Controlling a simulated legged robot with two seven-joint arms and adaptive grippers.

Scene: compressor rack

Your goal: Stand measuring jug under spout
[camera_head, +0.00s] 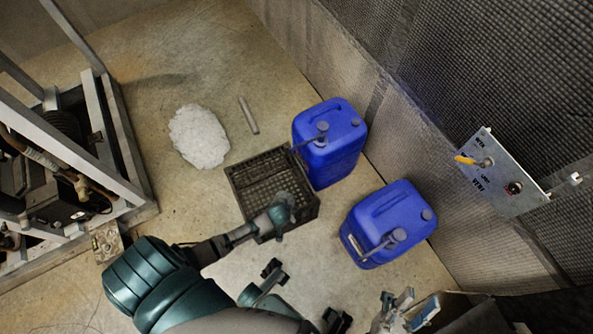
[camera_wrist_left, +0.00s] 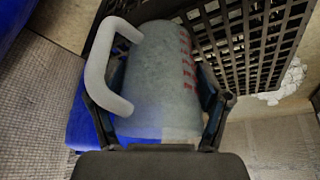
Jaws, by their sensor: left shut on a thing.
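The measuring jug (camera_wrist_left: 160,85) is translucent grey with red marks and a white handle on its left. My left gripper (camera_wrist_left: 165,105) is shut around it in the left wrist view. In the head view my left arm reaches over the black crate (camera_head: 237,182); its gripper and the jug are hard to make out there. My right gripper (camera_head: 305,295) is open and empty low in the head view. Two blue jerrycans (camera_head: 345,155) (camera_head: 412,207) carry grey tap-like fittings (camera_head: 322,131) (camera_head: 397,238). I cannot tell which part is the spout.
The crate also shows in the left wrist view (camera_wrist_left: 250,40), close behind the jug. A white crumpled pile (camera_head: 199,137) and a short grey rod (camera_head: 249,115) lie on the floor. A metal frame (camera_head: 125,150) stands left. A panel (camera_head: 500,180) with a yellow lever is right.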

